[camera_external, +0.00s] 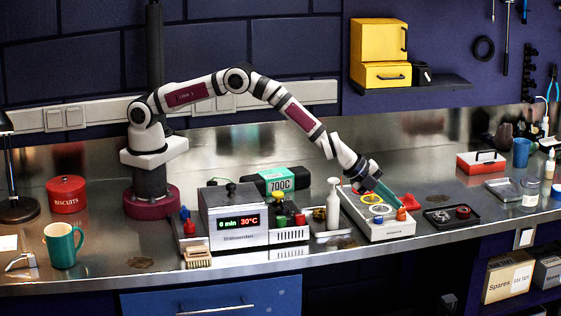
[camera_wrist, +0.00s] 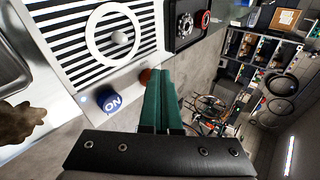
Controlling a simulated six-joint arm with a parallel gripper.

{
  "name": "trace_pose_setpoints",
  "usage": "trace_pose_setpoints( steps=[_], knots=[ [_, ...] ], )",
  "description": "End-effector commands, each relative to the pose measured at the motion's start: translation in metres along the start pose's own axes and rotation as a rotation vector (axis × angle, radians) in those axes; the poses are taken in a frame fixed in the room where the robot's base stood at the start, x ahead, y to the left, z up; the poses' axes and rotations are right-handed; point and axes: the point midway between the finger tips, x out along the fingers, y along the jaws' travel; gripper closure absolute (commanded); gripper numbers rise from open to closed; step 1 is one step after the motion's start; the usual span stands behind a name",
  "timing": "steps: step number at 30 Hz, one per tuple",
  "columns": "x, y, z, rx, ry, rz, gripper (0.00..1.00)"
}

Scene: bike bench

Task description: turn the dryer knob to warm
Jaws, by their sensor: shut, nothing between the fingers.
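The dryer appears to be the low white unit (camera_external: 393,234) with a black striped grille, right of centre on the bench; its grille (camera_wrist: 82,52) fills the upper left of the wrist view. A small orange knob (camera_external: 401,214) stands at its front right. It shows partly in the wrist view (camera_wrist: 145,76), half hidden by my fingers. A blue knob (camera_wrist: 109,101) marked ON sits along the same edge. My gripper (camera_external: 398,204) has green fingers, shut and empty, with the tips close to the orange knob. I cannot tell whether they touch it or where it points.
A white pump bottle (camera_external: 333,204) stands close left of the unit. A black tray (camera_external: 451,216) with small parts lies to its right. A grey box with a display (camera_external: 238,218) stands further left.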

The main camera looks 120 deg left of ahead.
Motion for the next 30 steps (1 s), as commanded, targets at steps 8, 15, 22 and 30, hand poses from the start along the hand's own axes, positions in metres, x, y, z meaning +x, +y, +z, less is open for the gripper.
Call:
trace_pose_setpoints(
  steps=[8, 15, 22, 30],
  knots=[
    [0.005, 0.000, 0.006, -0.001, 0.001, 0.005, 1.00],
    [0.010, -0.002, 0.013, -0.001, -0.005, 0.007, 1.00],
    [0.013, -0.005, 0.015, 0.000, -0.005, 0.006, 1.00],
    [0.013, -0.009, 0.013, 0.001, -0.001, 0.003, 1.00]
  ],
)
